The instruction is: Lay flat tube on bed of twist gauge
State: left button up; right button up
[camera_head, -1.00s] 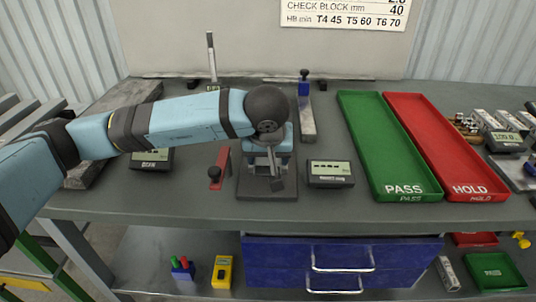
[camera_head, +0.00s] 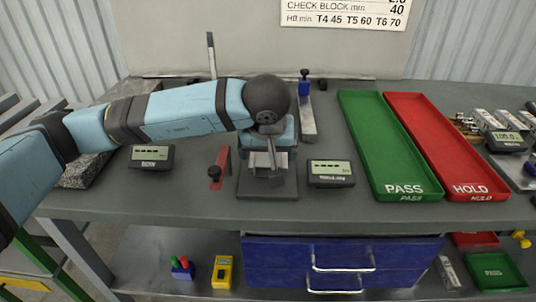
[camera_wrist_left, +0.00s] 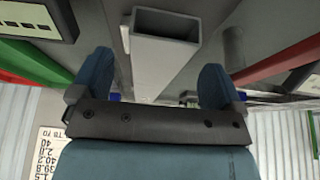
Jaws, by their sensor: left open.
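The flat tube (camera_wrist_left: 165,48) is a grey rectangular hollow bar. In the left wrist view its open end faces me, and it lies between the two spread fingers of my left gripper (camera_wrist_left: 155,82), with clear gaps on both sides. In the head view my left gripper (camera_head: 270,150) is low over a dark stand (camera_head: 265,192), which looks like the twist gauge, beside a grey display (camera_head: 331,173). A pale piece under the fingers there may be the tube. My wrist and fingers hide most of it, so I cannot tell how it rests on the bed. My right gripper is not in view.
A red lever with a black knob (camera_head: 216,174) stands left of the stand. A grey bar with a blue post (camera_head: 307,122) lies behind it. Green PASS (camera_head: 372,140) and red HOLD (camera_head: 430,135) trays are to the right. Another display (camera_head: 151,157) is at left. The front table strip is clear.

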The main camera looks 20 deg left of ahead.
pick_arm(q)
jog(key=p+v, duration=0.1)
jog(key=v, duration=1)
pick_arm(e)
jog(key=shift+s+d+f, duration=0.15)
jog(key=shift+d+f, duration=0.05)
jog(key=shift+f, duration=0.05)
pick_arm(q)
jog(key=shift+s, duration=0.1)
